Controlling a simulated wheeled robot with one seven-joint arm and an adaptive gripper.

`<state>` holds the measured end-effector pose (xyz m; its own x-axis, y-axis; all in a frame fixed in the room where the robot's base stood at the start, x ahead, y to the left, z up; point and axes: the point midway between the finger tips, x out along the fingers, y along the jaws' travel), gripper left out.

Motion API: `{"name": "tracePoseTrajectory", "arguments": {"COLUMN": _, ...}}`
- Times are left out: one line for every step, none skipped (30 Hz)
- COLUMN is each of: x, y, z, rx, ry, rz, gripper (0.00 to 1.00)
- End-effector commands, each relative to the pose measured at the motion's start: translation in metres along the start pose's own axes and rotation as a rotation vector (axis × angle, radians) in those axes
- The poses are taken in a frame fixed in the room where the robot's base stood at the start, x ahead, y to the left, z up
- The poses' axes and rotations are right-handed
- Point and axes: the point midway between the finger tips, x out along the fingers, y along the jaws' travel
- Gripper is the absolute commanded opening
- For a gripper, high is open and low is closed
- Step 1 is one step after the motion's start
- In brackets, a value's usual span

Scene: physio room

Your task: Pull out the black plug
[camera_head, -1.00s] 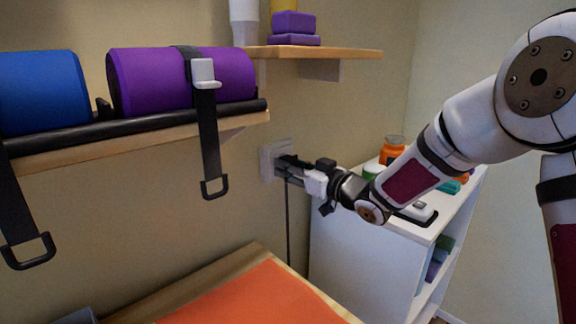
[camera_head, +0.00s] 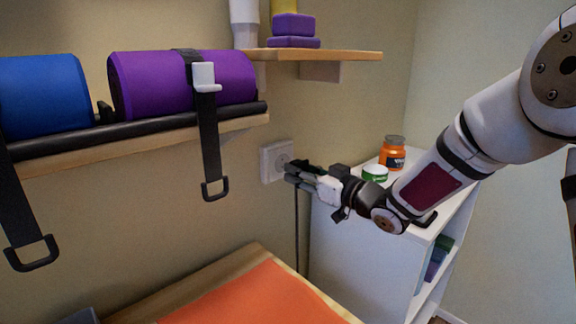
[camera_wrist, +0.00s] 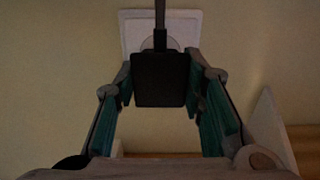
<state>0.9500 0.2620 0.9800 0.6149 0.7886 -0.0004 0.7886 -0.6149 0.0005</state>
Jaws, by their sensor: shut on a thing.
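The white wall socket (camera_head: 276,161) is bare in the head view, and its round recess shows. My gripper (camera_head: 301,172) is a short way to its right, shut on the black plug (camera_head: 290,174), which is apart from the socket. The plug's dark cord (camera_head: 297,230) hangs down along the wall. In the wrist view the plug (camera_wrist: 161,80) sits between the fingertips of my gripper (camera_wrist: 161,88), with the socket plate (camera_wrist: 132,32) behind it. The plug's pins are hidden.
A white shelf unit (camera_head: 350,262) stands to the right, with an orange jar (camera_head: 392,156) and a green-and-white tub (camera_head: 374,174) on top. A wall shelf (camera_head: 345,55) is above. An orange-topped table (camera_head: 255,298) is below. Straps (camera_head: 211,150) hang at the left.

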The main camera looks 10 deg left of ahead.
Motion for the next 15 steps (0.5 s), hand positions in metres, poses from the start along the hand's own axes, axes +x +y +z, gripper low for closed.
{"name": "tracePoseTrajectory", "arguments": {"x": -0.002, "y": 0.000, "z": -0.001, "rx": 0.000, "ry": 0.000, "rz": 0.001, "gripper": 0.00}}
{"name": "tracePoseTrajectory", "arguments": {"x": -0.003, "y": 0.000, "z": -0.001, "rx": 0.000, "ry": 0.000, "rz": 0.001, "gripper": 0.00}}
{"name": "tracePoseTrajectory", "arguments": {"x": -0.005, "y": 0.000, "z": 0.000, "rx": 0.000, "ry": 0.000, "rz": 0.001, "gripper": 0.00}}
{"name": "tracePoseTrajectory", "arguments": {"x": -0.006, "y": 0.000, "z": 0.000, "rx": 0.000, "ry": 0.000, "rz": 0.001, "gripper": 0.00}}
{"name": "tracePoseTrajectory", "arguments": {"x": -0.007, "y": 0.000, "z": 0.000, "rx": 0.000, "ry": 0.000, "rz": 0.000, "gripper": 0.00}}
{"name": "tracePoseTrajectory", "arguments": {"x": -0.009, "y": 0.000, "z": 0.000, "rx": 0.000, "ry": 0.000, "rz": 0.001, "gripper": 0.00}}
{"name": "tracePoseTrajectory", "arguments": {"x": -0.010, "y": 0.000, "z": 0.000, "rx": 0.000, "ry": 0.000, "rz": 0.000, "gripper": 0.00}}
{"name": "tracePoseTrajectory", "arguments": {"x": -0.011, "y": 0.000, "z": 0.000, "rx": 0.000, "ry": 0.000, "rz": 0.001, "gripper": 0.00}}
{"name": "tracePoseTrajectory", "arguments": {"x": -0.012, "y": 0.000, "z": 0.000, "rx": -0.001, "ry": 0.000, "rz": 0.001, "gripper": 0.00}}
{"name": "tracePoseTrajectory", "arguments": {"x": -0.013, "y": 0.000, "z": -0.001, "rx": -0.001, "ry": 0.000, "rz": 0.001, "gripper": 0.00}}
{"name": "tracePoseTrajectory", "arguments": {"x": -0.014, "y": 0.000, "z": -0.001, "rx": -0.001, "ry": 0.000, "rz": 0.001, "gripper": 0.00}}
{"name": "tracePoseTrajectory", "arguments": {"x": -0.016, "y": 0.000, "z": -0.001, "rx": -0.001, "ry": 0.000, "rz": 0.001, "gripper": 0.00}}
{"name": "tracePoseTrajectory", "arguments": {"x": -0.017, "y": 0.000, "z": -0.001, "rx": -0.001, "ry": 0.000, "rz": 0.001, "gripper": 0.00}}
{"name": "tracePoseTrajectory", "arguments": {"x": -0.018, "y": 0.000, "z": -0.001, "rx": 0.000, "ry": 0.000, "rz": 0.001, "gripper": 0.00}}
{"name": "tracePoseTrajectory", "arguments": {"x": -0.019, "y": 0.000, "z": -0.001, "rx": 0.000, "ry": 0.000, "rz": 0.001, "gripper": 0.00}}
